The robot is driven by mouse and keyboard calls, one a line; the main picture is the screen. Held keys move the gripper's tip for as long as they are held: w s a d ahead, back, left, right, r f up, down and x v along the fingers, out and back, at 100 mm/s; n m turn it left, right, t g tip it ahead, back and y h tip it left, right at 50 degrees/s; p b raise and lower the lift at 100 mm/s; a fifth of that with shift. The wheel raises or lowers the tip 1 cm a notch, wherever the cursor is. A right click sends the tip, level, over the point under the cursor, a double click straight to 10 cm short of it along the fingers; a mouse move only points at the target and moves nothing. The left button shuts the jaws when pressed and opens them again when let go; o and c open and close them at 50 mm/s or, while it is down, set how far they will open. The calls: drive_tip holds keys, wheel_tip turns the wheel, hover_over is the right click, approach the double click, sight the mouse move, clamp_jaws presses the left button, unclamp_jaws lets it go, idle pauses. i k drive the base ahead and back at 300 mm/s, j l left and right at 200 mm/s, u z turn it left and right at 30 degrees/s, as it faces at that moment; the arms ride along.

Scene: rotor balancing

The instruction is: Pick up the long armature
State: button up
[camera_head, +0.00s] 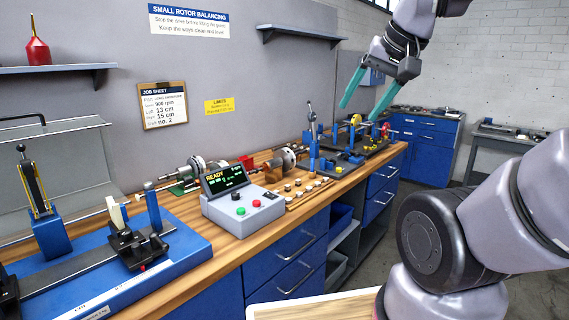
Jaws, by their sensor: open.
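My gripper (361,111) hangs high at the upper right, above the far end of the bench. Its two teal fingers are spread apart with nothing between them. Rotor-like parts lie along the back of the wooden bench. One with a long thin shaft (193,173) lies behind the control box. Another, with a thick round body (284,158), lies farther right by a wooden block. I cannot tell for certain which is the long armature. The control box partly hides the first one. My gripper is well away from both.
The grey control box (237,205) reads READY. A blue balancing machine (172,243) fills the near left; another blue fixture (345,150) stands at the far end. Small weights (300,187) lie near the front edge. A wall shelf (299,33) juts out left of my gripper.

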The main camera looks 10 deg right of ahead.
sight(284, 158)
drive_tip(key=i+l+u, duration=0.1)
drive_tip(key=u, duration=0.7)
drive_tip(key=i+l+u, duration=0.15)
drive_tip(key=l+u, duration=0.35)
drive_tip(key=l, duration=0.25)
drive_tip(key=l+u, duration=0.45)
drive_tip(key=l, duration=0.3)
drive_tip(key=l+u, duration=0.1)
drive_tip(key=l, duration=1.8)
drive_tip(key=k, duration=0.05)
